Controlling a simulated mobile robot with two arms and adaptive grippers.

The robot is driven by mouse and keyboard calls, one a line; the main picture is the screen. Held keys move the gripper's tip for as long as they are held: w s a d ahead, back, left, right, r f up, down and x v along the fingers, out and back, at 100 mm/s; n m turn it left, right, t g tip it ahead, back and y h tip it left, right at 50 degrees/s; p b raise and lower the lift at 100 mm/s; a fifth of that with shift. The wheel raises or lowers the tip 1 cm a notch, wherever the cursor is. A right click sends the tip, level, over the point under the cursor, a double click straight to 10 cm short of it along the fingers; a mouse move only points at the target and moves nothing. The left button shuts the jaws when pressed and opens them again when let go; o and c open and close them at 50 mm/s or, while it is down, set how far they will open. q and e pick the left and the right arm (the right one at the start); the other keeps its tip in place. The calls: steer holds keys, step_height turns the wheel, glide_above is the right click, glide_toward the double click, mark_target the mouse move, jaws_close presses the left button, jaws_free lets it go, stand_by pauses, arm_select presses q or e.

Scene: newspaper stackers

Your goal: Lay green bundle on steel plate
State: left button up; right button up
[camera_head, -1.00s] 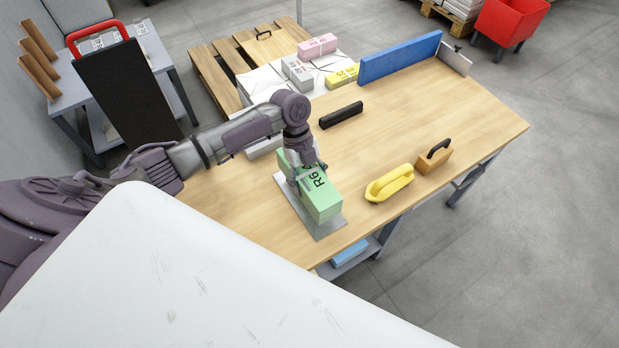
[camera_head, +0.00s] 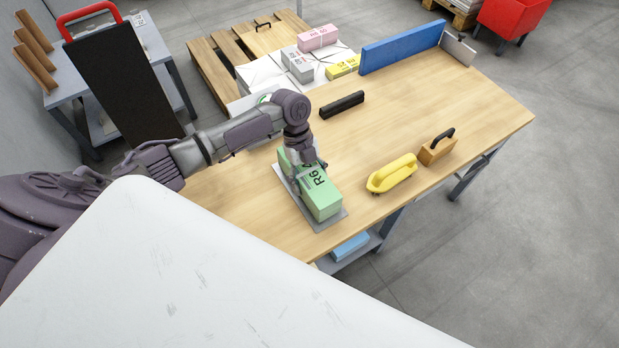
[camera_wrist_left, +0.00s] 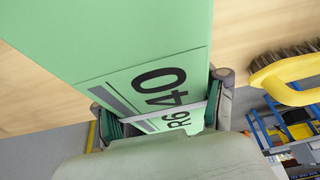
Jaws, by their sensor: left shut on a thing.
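The green bundle (camera_head: 322,203) has a label and black print reading R640 in the left wrist view (camera_wrist_left: 130,60). My left gripper (camera_head: 305,170) is shut on it from above, with a finger on either side. The bundle lies lengthwise over the thin grey steel plate (camera_head: 322,225) on the workbench, and the plate's rim shows along its left side and near end. The bundle looks level and very low over the plate; I cannot tell whether its underside touches. My right gripper is not in view.
On the workbench (camera_head: 440,100) stand a yellow brush (camera_head: 392,174), a wooden block with a black handle (camera_head: 437,150), a black bar (camera_head: 342,105) and a blue fence (camera_head: 402,48). Pink (camera_head: 318,38), grey (camera_head: 297,65) and yellow (camera_head: 342,67) bundles lie on white stacks behind.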

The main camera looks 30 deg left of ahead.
arm_select(q)
steer(key=shift+w+f+b, duration=0.1)
steer(key=shift+f+b, duration=0.25)
steer(key=shift+f, duration=0.1)
steer(key=o, duration=1.8)
steer(key=shift+o, duration=0.5)
steer(key=shift+f, duration=0.1)
steer(key=v, duration=1.2)
steer(key=shift+d, duration=0.1)
